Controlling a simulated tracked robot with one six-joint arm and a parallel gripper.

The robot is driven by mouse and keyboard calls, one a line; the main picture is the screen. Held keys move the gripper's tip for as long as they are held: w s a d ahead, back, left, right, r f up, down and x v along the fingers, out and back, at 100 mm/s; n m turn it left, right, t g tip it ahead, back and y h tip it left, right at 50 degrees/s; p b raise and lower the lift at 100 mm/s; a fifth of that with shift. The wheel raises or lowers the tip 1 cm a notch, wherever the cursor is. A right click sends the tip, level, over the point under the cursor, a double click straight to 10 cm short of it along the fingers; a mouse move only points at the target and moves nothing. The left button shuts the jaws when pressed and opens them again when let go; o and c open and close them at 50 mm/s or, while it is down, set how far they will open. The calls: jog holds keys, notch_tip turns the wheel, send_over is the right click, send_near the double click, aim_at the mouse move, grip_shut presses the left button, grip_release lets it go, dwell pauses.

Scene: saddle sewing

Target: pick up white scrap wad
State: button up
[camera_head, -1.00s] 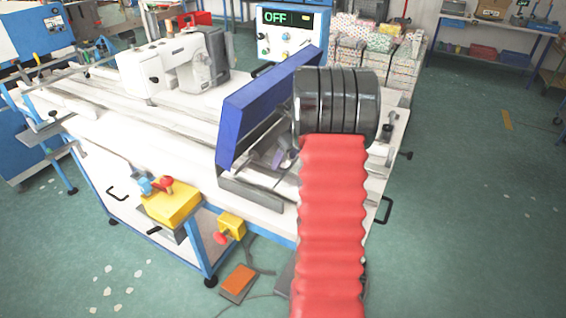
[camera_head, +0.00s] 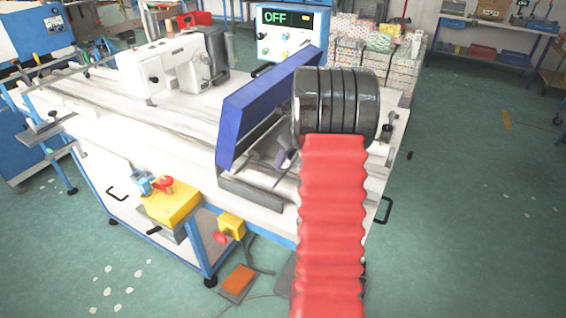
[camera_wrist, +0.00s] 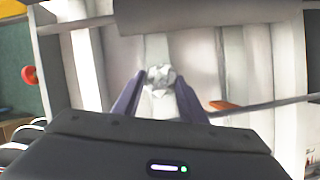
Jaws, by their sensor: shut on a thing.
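The white scrap wad (camera_wrist: 160,76) is a small crumpled ball in the wrist view, between the tips of my gripper's two purple fingers. My gripper (camera_wrist: 158,84) is shut on it. In the head view, only a bit of my purple gripper (camera_head: 286,158) shows beside the open blue cover, and the wad cannot be made out there. My red sleeved arm and its dark ringed joint hide much of that area.
The blue cover (camera_head: 262,108) stands tilted just left of my gripper. A white sewing machine (camera_head: 172,66) stands further back on the table. A control box (camera_head: 290,32) reads OFF. A yellow box with a red knob (camera_head: 172,203) sits at the front edge.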

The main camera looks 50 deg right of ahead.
jog(key=c, duration=0.4)
jog(key=shift+o, duration=0.2)
jog(key=shift+r, duration=0.1)
